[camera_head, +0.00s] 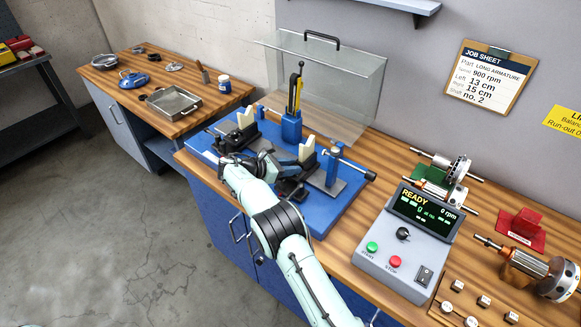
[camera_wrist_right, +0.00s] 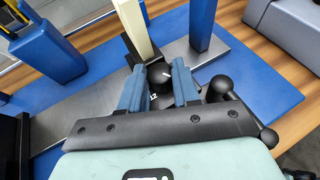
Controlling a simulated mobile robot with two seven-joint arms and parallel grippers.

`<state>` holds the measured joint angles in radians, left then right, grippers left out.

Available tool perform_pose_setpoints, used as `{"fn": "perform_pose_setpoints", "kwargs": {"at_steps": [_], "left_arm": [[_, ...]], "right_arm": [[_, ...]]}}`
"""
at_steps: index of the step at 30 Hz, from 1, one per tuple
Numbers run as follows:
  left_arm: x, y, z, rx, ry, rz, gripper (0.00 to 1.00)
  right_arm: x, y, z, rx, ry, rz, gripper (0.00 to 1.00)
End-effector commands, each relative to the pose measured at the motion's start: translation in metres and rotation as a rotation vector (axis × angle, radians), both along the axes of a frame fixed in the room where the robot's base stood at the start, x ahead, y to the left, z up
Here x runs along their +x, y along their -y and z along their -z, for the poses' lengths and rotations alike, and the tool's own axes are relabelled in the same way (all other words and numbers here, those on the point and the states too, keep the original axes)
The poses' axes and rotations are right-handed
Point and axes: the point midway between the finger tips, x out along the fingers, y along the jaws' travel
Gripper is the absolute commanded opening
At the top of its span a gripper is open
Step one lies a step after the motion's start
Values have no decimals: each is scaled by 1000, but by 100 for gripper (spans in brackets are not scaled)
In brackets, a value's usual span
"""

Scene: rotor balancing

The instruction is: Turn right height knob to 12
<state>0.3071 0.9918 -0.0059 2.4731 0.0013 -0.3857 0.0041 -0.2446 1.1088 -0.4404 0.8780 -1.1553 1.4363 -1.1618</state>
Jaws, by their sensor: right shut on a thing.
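The blue balancing machine (camera_head: 335,215) stands on the wooden bench, with two cream V-shaped supports on it, the left one (camera_head: 245,117) and the right one (camera_head: 307,148). My right gripper (camera_head: 277,166) is at the right support's stand. In the right wrist view, its blue fingers (camera_wrist_right: 158,78) are shut on a round black knob (camera_wrist_right: 158,71) at the foot of a cream post (camera_wrist_right: 134,32). In the head view the gripper hides the knob. My left gripper is not in view.
A blue post with a black-ended rod (camera_head: 345,162) stands right of the support. A black ball-ended lever (camera_wrist_right: 222,86) is close beside the right finger. The control box (camera_head: 408,240) reads READY, 0 rpm. The job sheet (camera_head: 490,75) lists left 13 cm, right 15 cm. A clear cover (camera_head: 345,85) stands behind.

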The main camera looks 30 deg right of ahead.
Motion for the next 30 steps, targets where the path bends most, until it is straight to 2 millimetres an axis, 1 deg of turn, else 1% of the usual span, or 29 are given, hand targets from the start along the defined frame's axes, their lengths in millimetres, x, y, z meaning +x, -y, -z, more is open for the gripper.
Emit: {"fn": "perform_pose_setpoints", "kwargs": {"at_steps": [8,21,22,23,24,30], "left_arm": [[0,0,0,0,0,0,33],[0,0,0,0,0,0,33],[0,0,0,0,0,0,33],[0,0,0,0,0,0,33],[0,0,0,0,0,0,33],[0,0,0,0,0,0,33]], "right_arm": [[1,0,-1,-1,1,47,1],[1,0,-1,-2,1,52,1],[1,0,-1,-2,1,52,41],[1,0,-1,-2,1,52,51],[1,0,-1,-2,1,52,57],[1,0,-1,-1,1,52,57]]}}
